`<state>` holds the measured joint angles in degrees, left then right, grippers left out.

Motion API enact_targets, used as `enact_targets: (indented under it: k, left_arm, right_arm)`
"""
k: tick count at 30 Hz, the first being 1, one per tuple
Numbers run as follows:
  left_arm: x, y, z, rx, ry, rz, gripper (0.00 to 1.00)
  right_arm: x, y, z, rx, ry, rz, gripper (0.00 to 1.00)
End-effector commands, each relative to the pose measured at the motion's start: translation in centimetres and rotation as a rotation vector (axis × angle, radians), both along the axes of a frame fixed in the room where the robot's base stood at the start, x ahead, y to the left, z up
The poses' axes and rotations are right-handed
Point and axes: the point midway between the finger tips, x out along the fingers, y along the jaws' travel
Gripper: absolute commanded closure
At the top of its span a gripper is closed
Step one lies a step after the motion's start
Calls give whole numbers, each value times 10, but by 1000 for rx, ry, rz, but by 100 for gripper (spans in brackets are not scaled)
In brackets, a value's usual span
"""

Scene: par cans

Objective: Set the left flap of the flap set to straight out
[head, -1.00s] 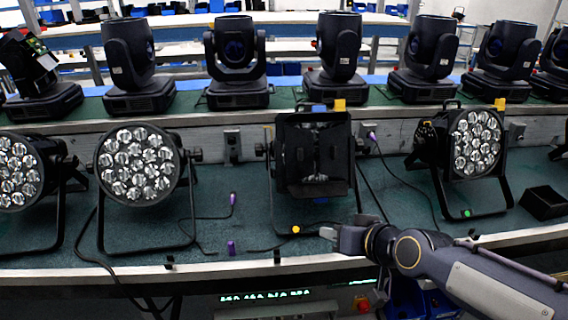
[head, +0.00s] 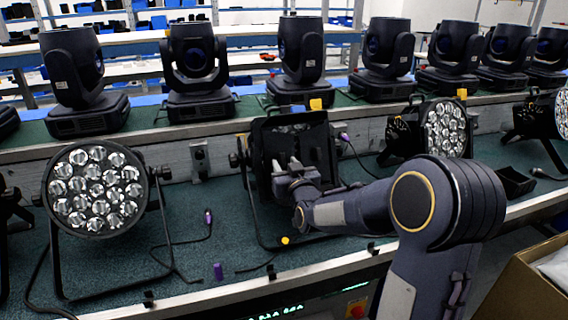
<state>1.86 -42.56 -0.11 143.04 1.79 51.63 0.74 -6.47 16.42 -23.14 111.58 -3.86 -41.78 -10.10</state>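The flap set (head: 318,142) is black and sits on the front of a par can in the middle of the bench in the head view. Its left flap (head: 257,158) is a dark panel at the left side, partly hard to make out against the dark frame. My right gripper (head: 287,165) is in front of the flap set's lower left part, close to the left flap. Its two pale fingertips point up and stand apart, with nothing visible between them. Whether they touch the flap I cannot tell. My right arm hides the lower right of the flap set. My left gripper is not in view.
A par can with bare lenses (head: 97,190) stands to the left, and another (head: 445,130) to the right. Moving heads (head: 198,65) line the raised shelf behind. A purple-ended cable (head: 208,218) lies on the bench. A cardboard box (head: 520,290) is at lower right.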

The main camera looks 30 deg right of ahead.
Motion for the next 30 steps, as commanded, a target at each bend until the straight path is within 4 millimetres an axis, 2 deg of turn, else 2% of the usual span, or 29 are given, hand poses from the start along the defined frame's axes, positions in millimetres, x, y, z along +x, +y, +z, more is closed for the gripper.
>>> enact_targets:
  k: [4, 12, 21, 30]
  left_arm:
    - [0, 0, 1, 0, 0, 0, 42]
    - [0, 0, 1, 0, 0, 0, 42]
    - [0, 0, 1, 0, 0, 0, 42]
    - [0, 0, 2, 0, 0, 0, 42]
  right_arm:
    - [11, -3, 0, 0, 2, 0, 64]
    - [12, -3, 0, 1, 2, 0, 64]
    - [12, -3, 0, 1, 1, 0, 100]
    - [13, -2, 0, 0, 1, 0, 100]
